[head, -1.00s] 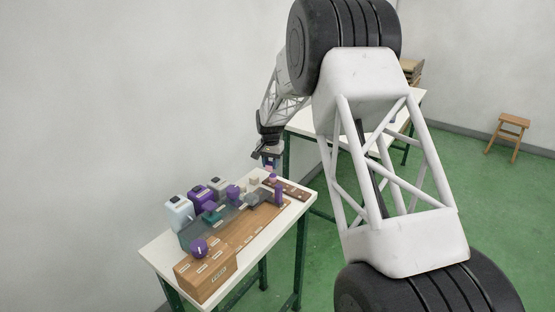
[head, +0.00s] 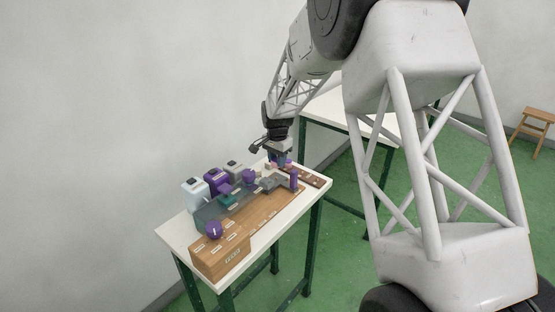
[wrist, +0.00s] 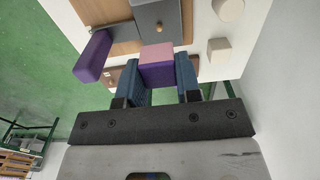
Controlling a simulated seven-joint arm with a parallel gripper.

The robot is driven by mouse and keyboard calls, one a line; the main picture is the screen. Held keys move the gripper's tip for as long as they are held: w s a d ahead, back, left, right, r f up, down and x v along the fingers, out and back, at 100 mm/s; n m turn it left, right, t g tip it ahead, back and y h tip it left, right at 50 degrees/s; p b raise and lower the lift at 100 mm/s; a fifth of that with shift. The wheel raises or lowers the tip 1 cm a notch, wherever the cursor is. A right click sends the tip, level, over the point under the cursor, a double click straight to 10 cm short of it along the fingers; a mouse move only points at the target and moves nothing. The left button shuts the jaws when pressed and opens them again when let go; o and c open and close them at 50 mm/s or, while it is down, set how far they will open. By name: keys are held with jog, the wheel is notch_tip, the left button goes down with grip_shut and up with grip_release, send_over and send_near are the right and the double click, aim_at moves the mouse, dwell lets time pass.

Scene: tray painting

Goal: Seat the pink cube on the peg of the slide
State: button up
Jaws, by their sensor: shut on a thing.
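My gripper (wrist: 157,86) is shut on the pink cube (wrist: 157,52), whose top is pink and whose near side looks purple. In the head view my gripper (head: 279,160) is low over the far right end of the table, by a brown strip (head: 314,180). Whether the cube rests on the strip or hangs clear cannot be told. The grey slide (wrist: 150,18) lies just beyond the cube in the wrist view, with a small wooden peg (wrist: 187,31) standing on it. The peg has nothing on it.
A purple upright block (wrist: 93,55) stands left of the cube. Pale blocks (wrist: 218,50) sit to its right. A wooden box with a purple knob (head: 214,230) and white and purple canisters (head: 195,194) stand farther left on the white table (head: 178,236).

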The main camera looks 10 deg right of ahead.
aim_at(277, 178)
jog(key=shift+f, duration=0.2)
jog(key=shift+f, duration=2.15)
jog(key=shift+f, duration=0.6)
dwell(0.7)
jog(key=o, duration=1.5)
jog(key=shift+r, duration=0.1)
jog(key=shift+r, duration=2.9)
jog(key=shift+r, duration=0.1)
